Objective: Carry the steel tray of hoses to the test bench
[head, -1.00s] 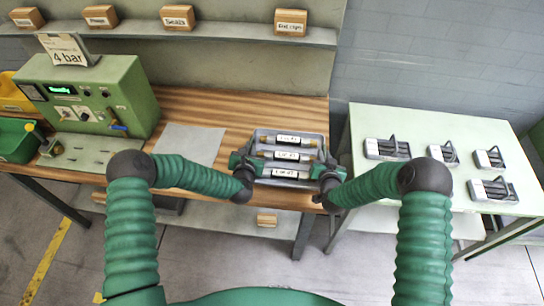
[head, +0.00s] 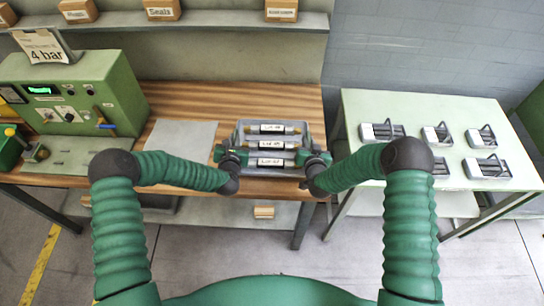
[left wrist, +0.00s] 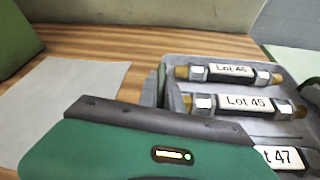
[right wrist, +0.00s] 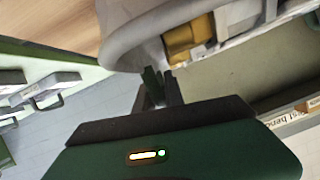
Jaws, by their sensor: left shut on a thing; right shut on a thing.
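The grey steel tray (head: 242,130) shows over the right end of the wooden bench (head: 215,95). It holds three labelled hoses with brass ends; the left wrist view reads Lot 46 (left wrist: 230,70), Lot 45 (left wrist: 245,102) and Lot 47 (left wrist: 285,158). My left gripper (head: 231,158) is shut on the tray's left side, and my right gripper (head: 315,160) is shut on its right side. The tray looks level; I cannot tell whether it touches the bench. A partly cut-off label reading "bench" (right wrist: 312,104) shows in the right wrist view.
A green test machine (head: 80,95) with a "4 bar" sign stands at the bench's left. A grey mat (head: 180,135) lies bare between it and the tray. A pale green table (head: 420,105) at right carries several grey fixtures (head: 436,135). Labelled boxes (head: 162,9) line the shelf behind.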

